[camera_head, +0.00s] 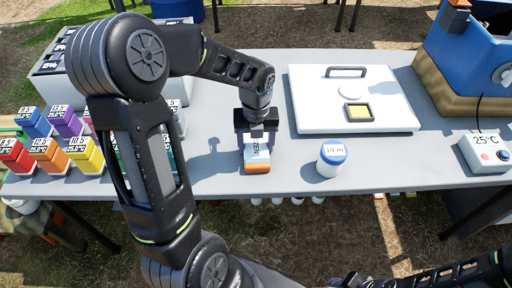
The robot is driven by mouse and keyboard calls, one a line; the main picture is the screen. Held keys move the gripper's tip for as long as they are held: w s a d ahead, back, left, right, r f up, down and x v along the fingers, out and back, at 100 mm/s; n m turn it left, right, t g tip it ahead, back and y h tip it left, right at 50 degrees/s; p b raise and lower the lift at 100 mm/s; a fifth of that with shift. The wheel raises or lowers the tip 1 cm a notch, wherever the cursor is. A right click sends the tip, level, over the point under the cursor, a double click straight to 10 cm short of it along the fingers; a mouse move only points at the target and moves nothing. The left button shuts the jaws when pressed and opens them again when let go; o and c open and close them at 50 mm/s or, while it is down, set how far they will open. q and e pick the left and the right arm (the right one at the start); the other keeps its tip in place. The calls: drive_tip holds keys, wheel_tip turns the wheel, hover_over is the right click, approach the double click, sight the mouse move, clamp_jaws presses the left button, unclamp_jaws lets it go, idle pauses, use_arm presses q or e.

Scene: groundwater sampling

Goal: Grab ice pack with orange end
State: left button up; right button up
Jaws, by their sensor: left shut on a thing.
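The ice pack (258,158) is a small pale block with dark lettering and an orange end facing the table's front edge. It is at the middle of the grey table. My left gripper (256,136) points down over it and is shut on it; the fingers hide its upper part. I cannot tell whether the pack touches the table. My right arm shows at the bottom right, below the table edge, and its gripper (354,281) is partly cut off by the frame, so its jaws are unclear.
Coloured boxes (48,153) stand at left. The table (215,170) is bare around the pack.

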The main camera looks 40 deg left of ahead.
sight(256, 145)
use_arm(q)
drive_tip(key=c, duration=0.6)
wheel_tip(256, 145, up, 10)
drive_tip(key=shift+p, duration=0.45)
idle(0.4)
